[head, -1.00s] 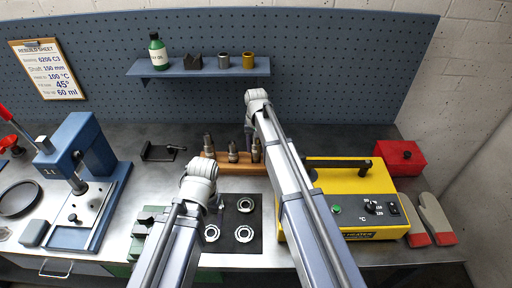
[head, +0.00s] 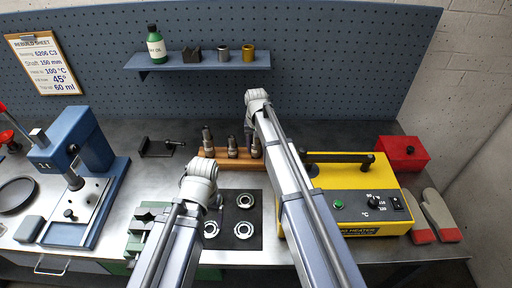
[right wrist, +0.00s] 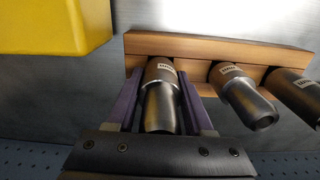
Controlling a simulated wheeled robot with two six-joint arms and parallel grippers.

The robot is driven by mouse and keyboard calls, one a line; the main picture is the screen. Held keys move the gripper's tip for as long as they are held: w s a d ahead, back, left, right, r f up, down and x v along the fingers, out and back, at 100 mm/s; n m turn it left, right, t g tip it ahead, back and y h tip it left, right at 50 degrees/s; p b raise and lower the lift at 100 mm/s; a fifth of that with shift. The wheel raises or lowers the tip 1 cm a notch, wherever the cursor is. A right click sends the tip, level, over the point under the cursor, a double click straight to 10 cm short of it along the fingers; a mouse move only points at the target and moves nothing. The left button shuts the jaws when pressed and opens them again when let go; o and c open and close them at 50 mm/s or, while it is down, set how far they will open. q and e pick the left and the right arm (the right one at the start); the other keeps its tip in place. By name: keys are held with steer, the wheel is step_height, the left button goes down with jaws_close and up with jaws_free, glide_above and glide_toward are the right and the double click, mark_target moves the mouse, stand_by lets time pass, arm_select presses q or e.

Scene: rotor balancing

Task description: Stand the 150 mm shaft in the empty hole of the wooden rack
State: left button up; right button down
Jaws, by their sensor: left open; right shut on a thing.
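The wooden rack (head: 228,163) stands at the back middle of the bench. It also shows in the right wrist view (right wrist: 220,47). My right gripper (right wrist: 160,88) has its purple fingers shut on a grey metal shaft (right wrist: 161,108) at the rack's end nearest the yellow heater. This shaft's far end meets the rack and looks seated in a hole; the hole itself is hidden. Two other shafts, a middle one (right wrist: 241,98) and an end one (right wrist: 298,92), stand in the rack. The shaft labels are too small to read surely. My left gripper (head: 219,201) is open by the black mat.
The yellow heater (head: 358,190) stands right of the rack, close to my right arm. A black mat (head: 228,228) with several bearing rings lies in front of the rack. A blue press (head: 75,165) stands at left, and a green vise (head: 146,222) sits left of the mat.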

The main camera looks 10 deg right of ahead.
steer(key=shift+c, duration=1)
jaws_free()
steer(key=shift+c, duration=0.4)
step_height(320, 180, up, 9)
steer(key=p, duration=0.9)
steer(key=shift+r, duration=0.1)
arm_select(q)
step_height(320, 180, up, 9)
steer(key=shift+f, duration=0.1)
arm_select(e)
steer(key=shift+f, duration=0.2)
